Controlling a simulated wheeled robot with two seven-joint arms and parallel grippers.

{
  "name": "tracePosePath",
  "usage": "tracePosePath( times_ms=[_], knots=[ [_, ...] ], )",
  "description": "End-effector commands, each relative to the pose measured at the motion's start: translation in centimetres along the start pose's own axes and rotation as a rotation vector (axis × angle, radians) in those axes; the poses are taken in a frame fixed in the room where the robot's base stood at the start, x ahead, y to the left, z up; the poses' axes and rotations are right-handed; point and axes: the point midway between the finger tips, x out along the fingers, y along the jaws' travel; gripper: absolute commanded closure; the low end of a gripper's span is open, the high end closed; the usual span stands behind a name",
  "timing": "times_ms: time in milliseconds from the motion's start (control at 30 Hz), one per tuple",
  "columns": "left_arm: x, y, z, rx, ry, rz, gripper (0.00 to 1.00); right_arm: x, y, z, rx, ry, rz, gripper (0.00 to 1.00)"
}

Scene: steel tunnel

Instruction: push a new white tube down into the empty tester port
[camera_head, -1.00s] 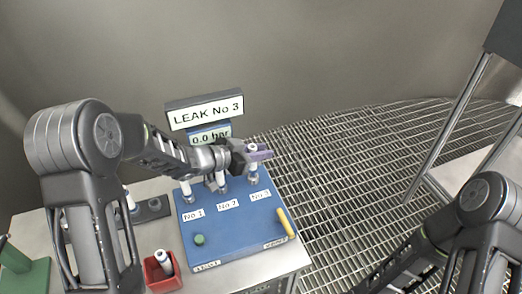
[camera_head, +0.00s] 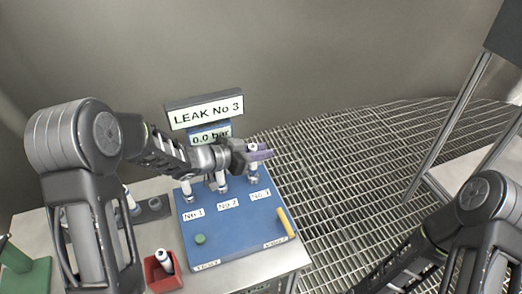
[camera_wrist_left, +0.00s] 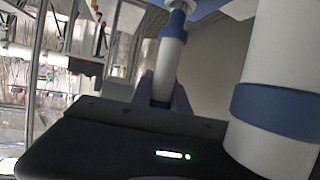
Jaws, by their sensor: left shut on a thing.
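The blue tester (camera_head: 225,243) stands on the bench, with ports labelled No 1, No 2 and No 3. My left gripper (camera_head: 259,152) is over port No 3, shut on a white tube (camera_head: 253,166) that stands upright there. In the left wrist view the held tube (camera_wrist_left: 167,68), with a blue band, is between the fingers. I cannot tell how deep it sits in the port. White tubes also stand at port No 1 (camera_head: 186,186) and port No 2 (camera_head: 221,180). My right gripper is out of view.
The display (camera_head: 205,112) reads "LEAK No 3" and "0.0 bar". A red bin (camera_head: 152,276) holds a white tube (camera_head: 164,258). The tester has a green button (camera_head: 200,239) and a yellow handle (camera_head: 286,222). A large blue-banded tube (camera_wrist_left: 280,100) is close beside my left gripper.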

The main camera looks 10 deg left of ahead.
Motion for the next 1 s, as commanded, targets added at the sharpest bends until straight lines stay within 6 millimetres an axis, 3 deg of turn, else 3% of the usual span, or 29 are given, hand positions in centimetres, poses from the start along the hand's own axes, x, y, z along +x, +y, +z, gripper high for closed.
tracePosePath(
  times_ms=[600,633,933,1000],
  knots=[
    [0.6,0.0,1.4,0.000,0.000,0.000,1.00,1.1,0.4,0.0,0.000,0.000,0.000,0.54],
    [0.6,0.0,1.4,0.000,0.000,0.000,0.79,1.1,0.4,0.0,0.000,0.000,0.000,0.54],
    [0.5,0.0,1.4,-0.002,-0.002,0.000,0.54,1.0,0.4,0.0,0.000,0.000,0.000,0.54],
    [0.5,0.0,1.4,-0.002,-0.003,0.000,0.54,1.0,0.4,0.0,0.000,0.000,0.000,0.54]
  ],
)
